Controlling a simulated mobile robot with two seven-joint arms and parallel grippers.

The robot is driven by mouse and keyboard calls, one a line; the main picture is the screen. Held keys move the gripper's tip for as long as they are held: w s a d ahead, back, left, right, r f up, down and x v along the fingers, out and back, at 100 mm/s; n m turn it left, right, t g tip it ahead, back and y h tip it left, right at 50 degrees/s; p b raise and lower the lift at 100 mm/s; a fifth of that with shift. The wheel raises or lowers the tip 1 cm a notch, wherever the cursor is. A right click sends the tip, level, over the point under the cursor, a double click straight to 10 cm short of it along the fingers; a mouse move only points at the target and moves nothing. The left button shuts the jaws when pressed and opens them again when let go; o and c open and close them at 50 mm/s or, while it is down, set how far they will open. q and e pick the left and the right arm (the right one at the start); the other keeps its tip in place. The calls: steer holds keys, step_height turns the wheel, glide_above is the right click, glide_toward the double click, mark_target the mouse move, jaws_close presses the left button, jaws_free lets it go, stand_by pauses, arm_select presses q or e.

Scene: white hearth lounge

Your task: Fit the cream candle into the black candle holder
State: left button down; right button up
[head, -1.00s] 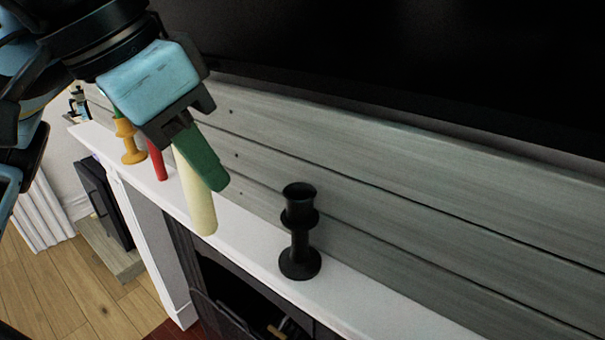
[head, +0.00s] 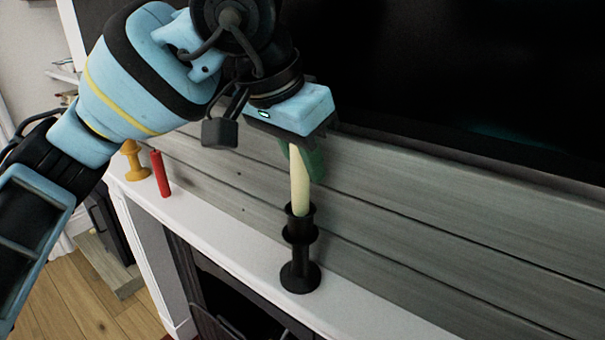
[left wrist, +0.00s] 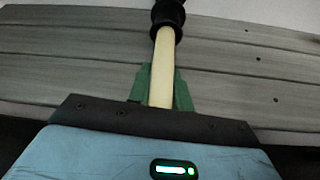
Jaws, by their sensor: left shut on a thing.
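The cream candle (head: 299,186) is upright, its lower end at the cup of the black candle holder (head: 299,253), which stands on the white mantel. My left gripper (head: 302,160) is shut on the candle's upper part from above, its green fingers partly hidden behind it. In the left wrist view the candle (left wrist: 163,70) runs from between the green fingers (left wrist: 163,88) to the black holder (left wrist: 167,14). Its end is hidden by the holder's rim, so it looks at least partly inside; how deep, I cannot tell. My right gripper is not in view.
A red candle (head: 161,174) and a yellow holder (head: 134,161) stand on the mantel (head: 215,229) to the left. A grey plank wall (head: 420,240) is close behind the holder. A large black screen (head: 450,70) hangs above. The mantel right of the holder is clear.

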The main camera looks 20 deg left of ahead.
arm_select(q)
steer(key=shift+s+f, duration=0.15)
steer(key=shift+f, duration=1.05)
steer(key=shift+w+f, duration=0.1)
steer(key=shift+w, duration=0.15)
steer(key=c, duration=1.3)
jaws_free()
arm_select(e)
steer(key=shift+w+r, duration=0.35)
arm_select(q)
steer(key=v, duration=1.2)
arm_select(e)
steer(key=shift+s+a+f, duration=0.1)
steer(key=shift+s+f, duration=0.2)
